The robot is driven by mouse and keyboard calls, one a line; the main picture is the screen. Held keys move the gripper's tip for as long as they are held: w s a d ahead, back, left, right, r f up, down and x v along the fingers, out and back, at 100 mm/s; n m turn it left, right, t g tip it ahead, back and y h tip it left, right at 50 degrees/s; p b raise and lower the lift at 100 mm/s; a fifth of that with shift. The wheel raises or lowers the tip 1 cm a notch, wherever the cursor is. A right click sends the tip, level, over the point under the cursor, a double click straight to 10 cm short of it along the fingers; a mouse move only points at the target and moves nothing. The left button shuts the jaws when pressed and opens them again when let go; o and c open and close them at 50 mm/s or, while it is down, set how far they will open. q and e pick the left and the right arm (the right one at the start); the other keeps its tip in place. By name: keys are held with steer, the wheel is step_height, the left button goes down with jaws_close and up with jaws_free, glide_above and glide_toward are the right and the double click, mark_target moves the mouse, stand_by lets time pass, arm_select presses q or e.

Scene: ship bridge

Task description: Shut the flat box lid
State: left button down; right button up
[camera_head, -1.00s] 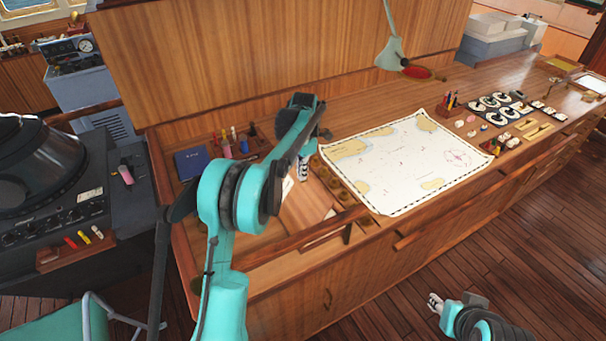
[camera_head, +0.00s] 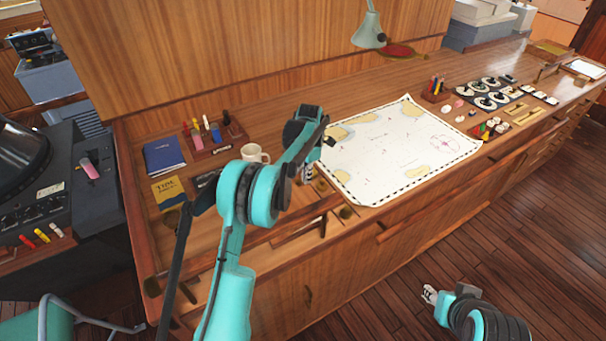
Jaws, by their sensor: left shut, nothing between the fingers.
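I cannot make out the flat box and its lid for certain. A low wooden edge (camera_head: 290,232) with a dark slot under it shows at the front of the chart desk, partly behind my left arm. My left gripper (camera_head: 307,174) is shut and empty, above the desk beside the chart's left edge. My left forearm hides part of it and of the desk below. My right gripper (camera_head: 430,294) is low at the front right, over the floor and away from the desk. Its fingers are too small to read.
A large chart (camera_head: 400,150) covers the middle of the desk. A blue book (camera_head: 164,155), a yellow book (camera_head: 168,190), a pen rack (camera_head: 213,138) and a white mug (camera_head: 255,153) stand at the left. A lamp (camera_head: 369,32) hangs over the back. Small instruments (camera_head: 490,98) lie at the right.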

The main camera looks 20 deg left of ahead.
arm_select(q)
steer(key=shift+w+d+f+g+y+b, duration=0.15)
steer(key=shift+f+g+y+b, duration=0.1)
steer(key=shift+f, duration=0.45)
steer(key=shift+w+d+f+g+y+b, duration=0.15)
steer(key=shift+f+g+y, duration=0.1)
steer(key=shift+f, duration=0.4)
steer(key=shift+a, duration=0.1)
